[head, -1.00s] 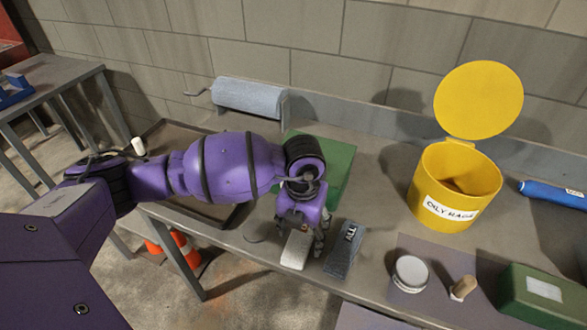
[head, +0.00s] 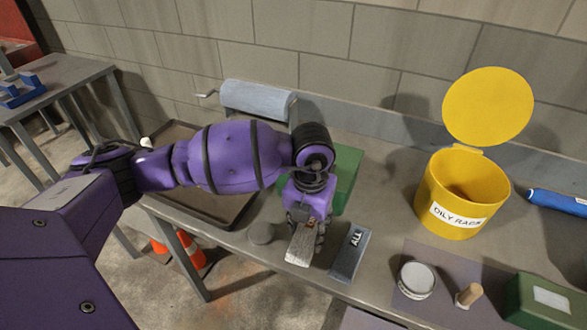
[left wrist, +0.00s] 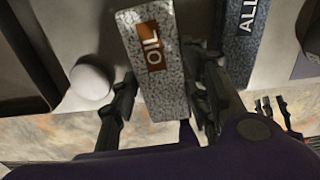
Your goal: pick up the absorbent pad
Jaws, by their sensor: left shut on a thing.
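A light grey speckled pad (head: 300,246) is between the fingers of my left gripper (head: 306,236) at the front of the bench. In the left wrist view this pad (left wrist: 158,85) carries a brown label reading OIL, and my left gripper's dark fingers (left wrist: 165,98) stand on its two long sides. The gripper is shut on it. A darker grey pad marked ALL (head: 349,254) lies just to the right, apart from the gripper; it also shows in the left wrist view (left wrist: 238,40). Dark finger-like parts of my right gripper (left wrist: 275,112) show low at the right there.
A grey round thing (head: 261,233) sits close left of the held pad. A green block (head: 347,178) is behind the gripper. A yellow OILY RAGS bin (head: 458,200), a white-lidded jar (head: 416,280) and a green box (head: 540,302) stand to the right.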

